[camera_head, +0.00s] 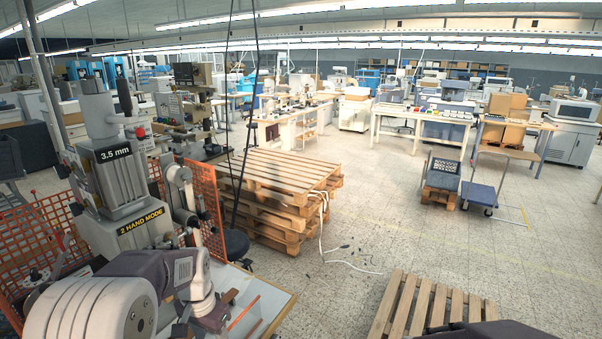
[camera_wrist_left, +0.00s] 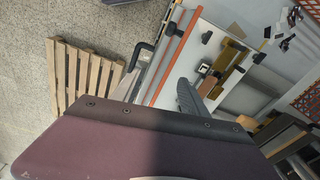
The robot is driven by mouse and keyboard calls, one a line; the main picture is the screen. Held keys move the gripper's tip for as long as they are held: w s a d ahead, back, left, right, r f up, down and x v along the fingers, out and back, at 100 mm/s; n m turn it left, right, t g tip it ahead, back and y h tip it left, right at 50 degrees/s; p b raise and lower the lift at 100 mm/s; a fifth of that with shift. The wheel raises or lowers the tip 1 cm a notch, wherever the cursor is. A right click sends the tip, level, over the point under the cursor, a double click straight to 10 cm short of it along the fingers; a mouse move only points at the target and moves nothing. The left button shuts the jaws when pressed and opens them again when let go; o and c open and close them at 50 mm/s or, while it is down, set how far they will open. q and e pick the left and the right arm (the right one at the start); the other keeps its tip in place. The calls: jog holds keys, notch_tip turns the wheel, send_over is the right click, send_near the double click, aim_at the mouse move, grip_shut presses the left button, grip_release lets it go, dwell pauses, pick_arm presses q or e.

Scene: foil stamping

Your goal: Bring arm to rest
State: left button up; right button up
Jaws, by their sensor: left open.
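My left arm (camera_head: 150,285) comes in at the lower left of the head view, in front of the stamping machine (camera_head: 125,185), which is labelled "3.5 mm" and "2 HAND MODE". In the left wrist view, the two fingers of my left gripper (camera_wrist_left: 160,90) stand apart with nothing between them. The white worktable (camera_wrist_left: 222,50) with an orange-edged rail (camera_wrist_left: 177,55) lies beyond the fingers. I cannot tell the fingertips apart in the head view. A dark purple part of my right arm (camera_head: 485,330) shows at the bottom edge; its gripper is out of view.
Orange mesh fencing (camera_head: 205,205) stands beside the machine. Stacked wooden pallets (camera_head: 280,190) stand at the centre, and another pallet (camera_head: 430,305) lies at the lower right. Small pieces (camera_wrist_left: 285,30) lie at the table's far side. Open tiled floor (camera_head: 440,250) spreads to the right.

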pick_arm(q)
jog(key=s+d+f+n+t, duration=0.1)
jog(key=s+n, duration=0.1)
jog(key=s, duration=0.4)
jog(key=s+d+f+n+t, duration=0.1)
jog(key=s+d+f+n, duration=0.1)
jog(key=s, duration=0.4)
jog(key=s+f+g+b, duration=0.1)
jog(key=s+f+b, duration=0.2)
jog(key=f+b, duration=0.8)
jog(key=shift+s+d+f+g, duration=0.3)
jog(key=shift+s+d+f, duration=0.1)
jog(key=shift+d+f, duration=0.05)
pick_arm(e)
notch_tip(320, 180, down, 11)
jog(key=shift+s+d, duration=0.2)
jog(key=shift+s, duration=0.25)
jog(key=shift+r, duration=0.1)
pick_arm(q)
jog(key=shift+o, duration=0.5)
jog(key=shift+w+d, duration=0.1)
pick_arm(e)
jog(key=shift+d, duration=0.1)
